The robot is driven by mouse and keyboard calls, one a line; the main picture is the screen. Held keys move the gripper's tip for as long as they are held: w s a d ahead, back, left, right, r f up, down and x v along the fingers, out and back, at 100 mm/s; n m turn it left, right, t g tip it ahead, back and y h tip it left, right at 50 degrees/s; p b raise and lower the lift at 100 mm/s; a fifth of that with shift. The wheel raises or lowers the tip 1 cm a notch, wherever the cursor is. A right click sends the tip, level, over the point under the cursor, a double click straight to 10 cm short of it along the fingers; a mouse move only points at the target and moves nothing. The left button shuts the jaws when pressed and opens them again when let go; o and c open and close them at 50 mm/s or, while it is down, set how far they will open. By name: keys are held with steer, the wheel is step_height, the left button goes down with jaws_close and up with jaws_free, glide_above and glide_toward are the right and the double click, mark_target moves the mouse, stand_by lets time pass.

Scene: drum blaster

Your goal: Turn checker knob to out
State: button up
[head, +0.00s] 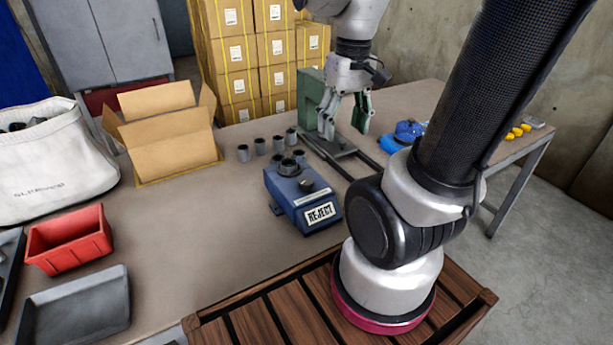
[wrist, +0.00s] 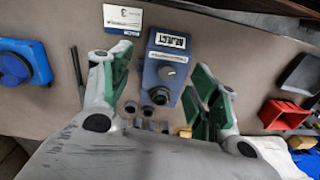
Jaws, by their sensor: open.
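The checker is a blue box (head: 303,206) on the table, with a white label reading REJECT on its front. Its dark knob (head: 307,186) sits on the sloped top, behind the label, and a round dark socket (head: 289,166) stands further back. In the wrist view the checker (wrist: 150,73) and its knob (wrist: 168,73) show between the spread fingers. My gripper (head: 345,125) is open and empty, above the table behind and right of the checker. In the wrist view my gripper (wrist: 162,72) has green-padded fingers wide apart. Nothing touches the knob.
Several small dark cups (head: 243,153) stand behind the checker. An open cardboard box (head: 175,150), a red bin (head: 68,240) and a grey tray (head: 75,308) are at left. A blue device (head: 405,132) is at right. A card (wrist: 122,19) lies near the checker.

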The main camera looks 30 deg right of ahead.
mark_target(306, 179)
steer(key=w+a+f+m+g+y, duration=0.2)
steer(key=w+f+m+g+y, duration=0.1)
steer(key=w+f+m, duration=0.7)
steer(key=f, duration=0.3)
steer(key=a+f+n, duration=0.1)
steer(key=f, duration=0.1)
steer(key=s+f+n, duration=0.1)
steer(key=f, duration=0.2)
steer(key=shift+a+f, duration=0.3)
steer(key=shift+a, duration=0.05)
steer(key=c, duration=1)
